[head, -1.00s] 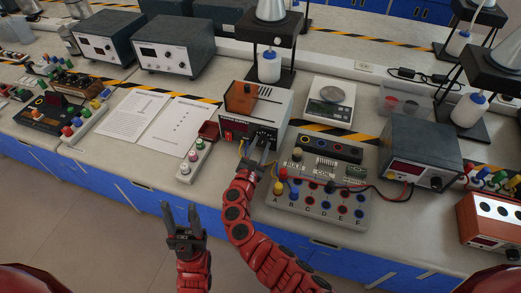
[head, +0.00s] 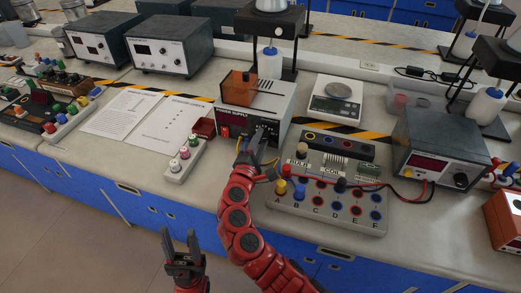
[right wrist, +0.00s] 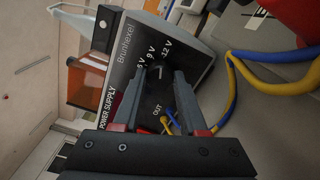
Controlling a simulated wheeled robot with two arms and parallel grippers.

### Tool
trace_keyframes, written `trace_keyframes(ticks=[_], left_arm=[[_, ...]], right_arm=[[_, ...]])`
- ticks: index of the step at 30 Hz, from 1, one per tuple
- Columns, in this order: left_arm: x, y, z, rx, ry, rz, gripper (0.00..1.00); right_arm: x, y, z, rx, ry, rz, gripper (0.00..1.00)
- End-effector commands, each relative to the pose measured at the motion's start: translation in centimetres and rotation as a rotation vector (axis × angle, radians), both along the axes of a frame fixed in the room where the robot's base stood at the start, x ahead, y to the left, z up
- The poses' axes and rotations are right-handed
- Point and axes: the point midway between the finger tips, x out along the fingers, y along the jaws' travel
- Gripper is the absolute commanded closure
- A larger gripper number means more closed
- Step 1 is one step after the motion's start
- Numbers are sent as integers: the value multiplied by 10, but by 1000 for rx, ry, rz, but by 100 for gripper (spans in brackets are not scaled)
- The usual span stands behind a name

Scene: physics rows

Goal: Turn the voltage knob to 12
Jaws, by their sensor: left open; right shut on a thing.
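The power supply (head: 276,104) stands on the bench, a grey box with a dark front panel. In the right wrist view its panel (right wrist: 125,55) reads "POWER SUPPLY", with 9 V and 12 V marks around the dark voltage knob (right wrist: 157,74). My right gripper (head: 254,138) is at this panel, shut on the knob, with one finger on each side in the right wrist view (right wrist: 159,88). The fingers partly hide the knob; a small pale mark shows on it, but its exact setting is hard to tell. My left gripper (head: 180,243) is open and empty, in front of the bench.
Blue and yellow cables (right wrist: 262,62) run from the supply's OUT sockets close beside my right gripper. A circuit board (head: 330,215) with knobs and sockets lies right of my right arm. A small terminal strip (head: 184,160) and paper sheets (head: 125,110) lie left.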

Motion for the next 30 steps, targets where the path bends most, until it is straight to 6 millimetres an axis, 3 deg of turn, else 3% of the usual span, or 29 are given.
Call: trace_keyframes(ticks=[1,9,28,29,30], left_arm=[[0,0,-11,0,0,0,50],[0,0,-27,0,0,0,50],[0,0,-31,0,0,0,50],[0,0,-31,0,0,0,50],[0,0,-31,0,0,0,50]], right_arm=[[0,-1,-5,30,-10,-1,100],[0,0,-2,144,-47,-1,100],[0,-1,-1,185,-59,-2,100],[0,-1,-1,185,-59,-2,53],[0,-1,-1,185,-59,-2,46]])
